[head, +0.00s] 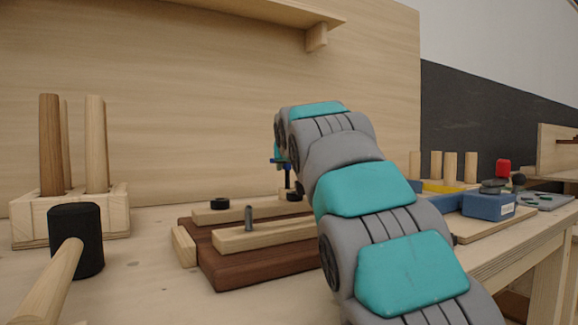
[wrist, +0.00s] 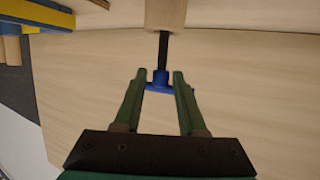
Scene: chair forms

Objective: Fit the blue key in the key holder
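In the wrist view, my gripper (wrist: 160,80) has its two green fingers on either side of the blue key (wrist: 161,86). The key's wide blue end spans the gap and appears to touch both fingers. A dark shaft runs from the key to a pale wooden strip (wrist: 166,14) at the top of that view. In the head view, the blue key (head: 287,165) shows small beside my arm, upright above the rear strip of a dark wooden board (head: 222,272), which seems to be the key holder. Whether the shaft is seated there I cannot tell. My arm hides the board's right part.
A mallet (head: 76,240) and a peg block (head: 70,222) stand at left. A blue box (head: 488,205) is at right. A shelf (head: 260,12) overhangs the back.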

